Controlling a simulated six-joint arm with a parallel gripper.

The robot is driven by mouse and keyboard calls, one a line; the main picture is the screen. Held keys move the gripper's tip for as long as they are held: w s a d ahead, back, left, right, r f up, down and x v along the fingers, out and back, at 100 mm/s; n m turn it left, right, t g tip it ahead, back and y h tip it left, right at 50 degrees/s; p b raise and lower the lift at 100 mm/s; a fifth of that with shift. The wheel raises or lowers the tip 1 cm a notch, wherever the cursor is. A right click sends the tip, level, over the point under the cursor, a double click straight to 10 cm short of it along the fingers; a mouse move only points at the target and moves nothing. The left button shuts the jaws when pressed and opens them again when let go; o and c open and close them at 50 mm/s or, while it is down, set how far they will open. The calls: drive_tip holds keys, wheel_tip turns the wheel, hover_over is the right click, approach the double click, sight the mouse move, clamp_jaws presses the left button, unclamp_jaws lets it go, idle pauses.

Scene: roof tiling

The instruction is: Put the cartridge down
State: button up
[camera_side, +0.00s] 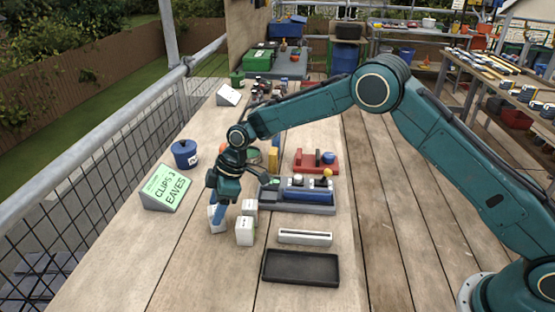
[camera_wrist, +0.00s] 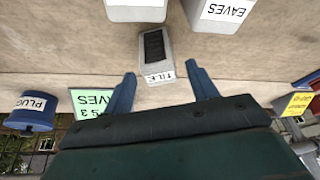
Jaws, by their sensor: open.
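The cartridge, a pale grey block with a dark top panel and a "TILE" label (camera_wrist: 154,66), stands on the wooden bench in the wrist view. It lies just beyond my open fingertips, roughly between them. My gripper (camera_wrist: 162,84) has its two blue fingers spread on either side, with a gap showing to each. In the side view my gripper (camera_side: 216,206) points down at a white block (camera_side: 217,227), likely the same cartridge, partly hidden by the fingers. Its base appears to rest on the bench.
Two more white blocks (camera_side: 244,231) (camera_side: 250,206) stand close to its right; one is labelled "EAVES" in the wrist view (camera_wrist: 222,10). A green sign (camera_side: 167,187) and blue pot (camera_side: 185,153) are to the left. A black tray (camera_side: 300,281) lies at the front right.

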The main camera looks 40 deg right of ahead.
drive_tip(key=v, duration=0.9)
idle(0.4)
drive_tip(key=s+d+r+m+t+h, duration=0.1)
drive_tip(key=s+d+r+m, duration=0.2)
drive_tip(key=s+d+r, duration=0.45)
drive_tip(key=s+d+r+m+t+h, duration=0.1)
drive_tip(key=s+d+r+m, duration=0.3)
drive_tip(key=s+r, duration=0.5)
drive_tip(key=s+d+m+t+h, duration=0.1)
drive_tip(key=s+d+m, duration=0.2)
drive_tip(key=s, duration=0.8)
drive_tip(key=s+d+m+h, duration=0.1)
drive_tip(key=s+d+m, duration=0.2)
drive_tip(key=s+d, duration=0.4)
drive_tip(key=s, duration=0.4)
drive_tip(key=shift+s+t, duration=0.2)
drive_tip(key=shift+t, duration=0.2)
